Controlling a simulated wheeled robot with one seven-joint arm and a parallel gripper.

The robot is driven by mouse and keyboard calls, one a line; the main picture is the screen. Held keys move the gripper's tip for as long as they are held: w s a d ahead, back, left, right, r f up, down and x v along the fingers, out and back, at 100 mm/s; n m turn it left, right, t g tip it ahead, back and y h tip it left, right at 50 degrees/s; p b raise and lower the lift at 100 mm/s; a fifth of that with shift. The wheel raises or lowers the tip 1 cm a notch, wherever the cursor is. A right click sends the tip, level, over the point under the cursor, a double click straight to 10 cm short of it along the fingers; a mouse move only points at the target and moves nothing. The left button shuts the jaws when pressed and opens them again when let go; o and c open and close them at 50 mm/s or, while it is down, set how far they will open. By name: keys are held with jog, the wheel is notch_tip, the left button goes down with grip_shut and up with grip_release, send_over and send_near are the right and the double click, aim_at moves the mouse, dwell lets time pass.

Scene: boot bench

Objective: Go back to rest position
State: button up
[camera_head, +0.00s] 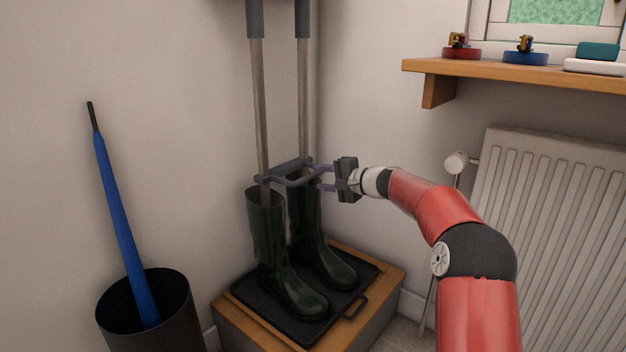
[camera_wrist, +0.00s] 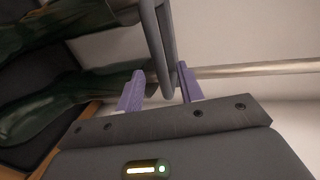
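A pair of dark green boots (camera_head: 270,245) stands upright on a black tray (camera_head: 305,328). Two poles (camera_head: 260,110) with dark upper sleeves run down into the boot tops. A grey crossbar (camera_head: 285,170) with a bent handle (camera_head: 300,183) joins the poles just above the boots. My gripper (camera_head: 322,179) is beside this handle, to its right. In the wrist view the purple fingers of my gripper (camera_wrist: 160,88) are apart. The handle (camera_wrist: 163,45) reaches between them, nearer the right finger, with a gap on the left. Whether it touches a finger is unclear.
The tray rests on a wooden-topped bench (camera_head: 392,284). A blue umbrella (camera_head: 122,225) leans in a dark bin (camera_head: 178,300) at left. A shelf (camera_head: 520,75) with small items and a radiator (camera_head: 560,200) are at right. The wall between the poles and shelf is clear.

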jog(key=shift+s+d+r, duration=0.1)
jog(key=shift+s+d, duration=0.2)
jog(key=s+r+n+g+h+p, duration=0.2)
jog(key=s+r+n+h+p, duration=0.15)
jog(key=s, duration=0.85)
jog(key=s+r+n+g+h+p, duration=0.15)
jog(key=s+r, duration=0.25)
jog(key=s, duration=0.8)
jog(key=s+d+f+n+h+p, duration=0.1)
jog(key=s+d, duration=0.3)
jog(key=s, duration=0.5)
jog(key=s+d+f+h+p, duration=0.1)
jog(key=s+d+h+p, duration=0.2)
jog(key=s, duration=0.6)
jog(key=s+d+f+n+h+p, duration=0.1)
jog(key=s+d+f+h, duration=0.1)
jog(key=s+d, duration=0.4)
jog(key=s+h, duration=0.1)
jog(key=s, duration=0.2)
jog(key=shift+s+d+n+p, duration=0.15)
jog(key=shift+s+n+p, duration=0.15)
jog(key=shift+p, duration=0.1)
jog(key=shift+r+g, duration=0.1)
jog(key=shift+g, duration=0.15)
